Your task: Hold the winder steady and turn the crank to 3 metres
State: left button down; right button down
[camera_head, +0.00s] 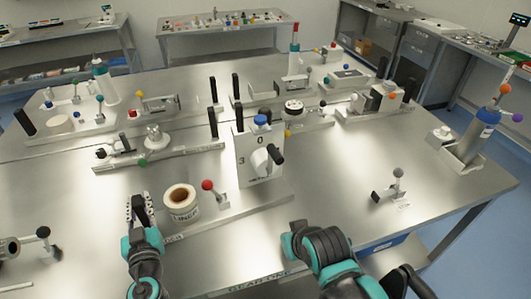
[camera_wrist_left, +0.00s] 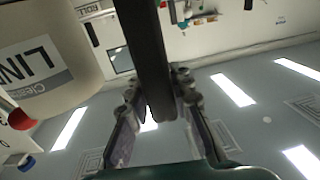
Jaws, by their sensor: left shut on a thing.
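The winder (camera_head: 245,175) is a white upright unit near the middle of the bench, marked 0 and 3, with a blue top knob. Its crank (camera_head: 277,155) has a black handle to the right of the white hub. My left gripper (camera_head: 139,207) is left of the label roll (camera_head: 181,204). In the left wrist view my left gripper (camera_wrist_left: 165,105) is shut on a dark upright bar (camera_wrist_left: 147,50), with a finger on each side. The roll (camera_wrist_left: 45,60) shows close by on the left there. My right arm is at lower centre in the head view; its fingertips do not show.
A red-knobbed lever (camera_head: 208,186) stands just right of the roll. A grey-knobbed lever (camera_head: 398,174) is farther right. Several fixtures with knobs and handles fill the bench behind. Bare steel lies between the winder and the grey-knobbed lever.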

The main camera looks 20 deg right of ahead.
jog(key=shift+s+f+b, duration=0.1)
jog(key=shift+f+b, duration=0.3)
dwell(1.3)
jog(key=shift+f+n+h, duration=0.25)
jog(key=shift+n+h, duration=0.15)
jog(key=shift+n, duration=0.3)
jog(key=n+h, duration=0.1)
jog(key=w+n+h, duration=0.1)
jog(key=n, duration=0.1)
jog(key=shift+d+f+g, duration=0.15)
jog(key=shift+g, duration=0.25)
jog(key=r+n+h, duration=0.1)
jog(key=w+r+n+t+h, duration=0.1)
jog(key=n+h, duration=0.1)
jog(key=shift+w, duration=0.3)
notch_tip(320, 180, up, 4)
jog(key=w+a+n+t+h, duration=0.2)
jog(key=n, duration=0.1)
jog(key=n+t+h, duration=0.2)
jog(key=t+h, duration=0.2)
jog(key=t, duration=0.2)
send_near(270, 162)
jog(key=s+a+r, duration=0.3)
jog(key=s+r, duration=0.1)
jog(key=s, duration=0.1)
jog(key=x, duration=0.9)
jog(key=shift+d, duration=0.15)
